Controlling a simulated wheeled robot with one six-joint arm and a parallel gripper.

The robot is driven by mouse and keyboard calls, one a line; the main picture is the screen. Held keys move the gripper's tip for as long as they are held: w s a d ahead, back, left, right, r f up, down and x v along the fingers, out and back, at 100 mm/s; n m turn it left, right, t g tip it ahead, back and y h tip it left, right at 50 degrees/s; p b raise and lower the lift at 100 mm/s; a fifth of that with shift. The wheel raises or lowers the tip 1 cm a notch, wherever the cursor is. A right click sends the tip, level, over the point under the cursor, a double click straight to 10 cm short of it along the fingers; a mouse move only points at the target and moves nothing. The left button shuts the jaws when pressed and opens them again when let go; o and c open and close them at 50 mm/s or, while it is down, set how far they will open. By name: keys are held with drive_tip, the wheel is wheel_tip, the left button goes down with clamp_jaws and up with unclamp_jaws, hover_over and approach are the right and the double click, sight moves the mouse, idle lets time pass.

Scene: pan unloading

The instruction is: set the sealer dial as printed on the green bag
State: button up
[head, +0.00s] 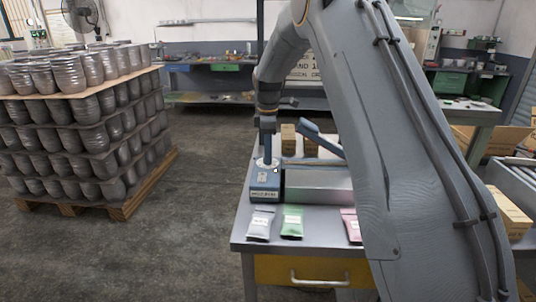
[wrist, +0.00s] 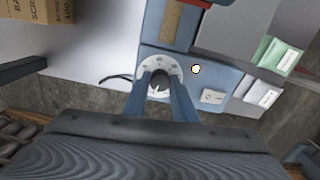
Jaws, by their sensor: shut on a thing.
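The sealer (head: 265,186) is a blue box at the left end of the workbench, with a round white dial plate (wrist: 175,68) on top. In the wrist view the two blue fingers of my gripper (wrist: 159,82) are shut on the dark dial knob (wrist: 158,87). A white mark shows on the knob; the scale print is too small to read. In the head view my gripper (head: 267,154) points straight down at the dial. The green bag (head: 292,222) lies at the bench's front, and in the wrist view it (wrist: 267,51) is at upper right. Its label is unreadable.
A white bag (head: 260,223) and a pink bag (head: 350,224) lie either side of the green one. The sealer's blue lever (head: 320,139) is raised. A lit lamp (wrist: 195,69) and a switch (wrist: 213,96) sit near the dial. A loaded pallet (head: 75,205) stands left.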

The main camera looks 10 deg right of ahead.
idle(0.5)
drive_tip(key=o, duration=1)
drive_tip(key=shift+o, duration=0.2)
drive_tip(key=shift+r+b, duration=1.05)
drive_tip(key=shift+r, duration=2.9)
